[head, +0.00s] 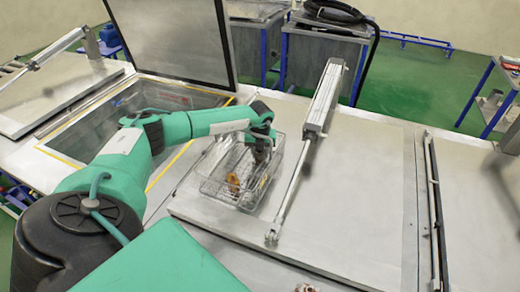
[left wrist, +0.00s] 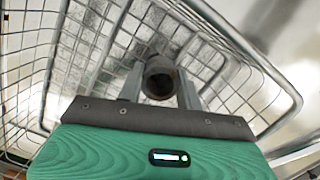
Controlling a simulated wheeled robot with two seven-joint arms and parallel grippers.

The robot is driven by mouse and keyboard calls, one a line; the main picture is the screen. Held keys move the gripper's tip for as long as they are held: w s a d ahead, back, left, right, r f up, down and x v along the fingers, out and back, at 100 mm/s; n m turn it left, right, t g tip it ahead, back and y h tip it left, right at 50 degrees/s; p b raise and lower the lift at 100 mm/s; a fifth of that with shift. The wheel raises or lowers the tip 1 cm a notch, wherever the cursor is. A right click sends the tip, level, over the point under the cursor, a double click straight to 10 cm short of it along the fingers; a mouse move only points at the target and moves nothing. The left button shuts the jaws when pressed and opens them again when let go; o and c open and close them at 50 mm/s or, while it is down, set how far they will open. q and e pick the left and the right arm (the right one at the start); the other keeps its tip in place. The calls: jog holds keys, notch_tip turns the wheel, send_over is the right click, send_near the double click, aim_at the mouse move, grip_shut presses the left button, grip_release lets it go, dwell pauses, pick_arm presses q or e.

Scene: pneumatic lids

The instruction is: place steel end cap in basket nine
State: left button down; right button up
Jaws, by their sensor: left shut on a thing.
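A wire basket (head: 214,187) stands on the steel surface in the middle of the head view; I see no readable number on it. My left gripper (head: 261,152) points down over the basket's right part. In the left wrist view the gripper (left wrist: 160,88) is shut on a dark grey, round, hollow metal part, which looks like the steel end cap (left wrist: 160,75). The basket's mesh (left wrist: 258,78) surrounds the part in that view. I cannot tell whether the cap touches the basket floor. In the head view the gripper hides the cap. My right gripper is not in view.
Small brownish-gold items (head: 233,183) lie in the basket. A pneumatic cylinder (head: 322,100) with its rod slants across the closed steel lid (head: 365,190) at the right. An open lid (head: 172,35) stands behind a sunken tank (head: 80,130) at the left.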

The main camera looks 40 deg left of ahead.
pick_arm(q)
jog(key=c, duration=1.4)
grip_release()
jog(key=shift+f, duration=0.15)
jog(key=o, duration=0.5)
jog(key=shift+c, duration=0.2)
jog(key=shift+r, duration=0.2)
jog(key=shift+r, duration=0.15)
notch_tip(320, 180, up, 12)
jog(key=s+d+b, duration=0.1)
jog(key=b, duration=0.3)
jog(key=shift+s, duration=0.2)
jog(key=shift+d+f, duration=0.15)
jog(key=shift+f, duration=0.05)
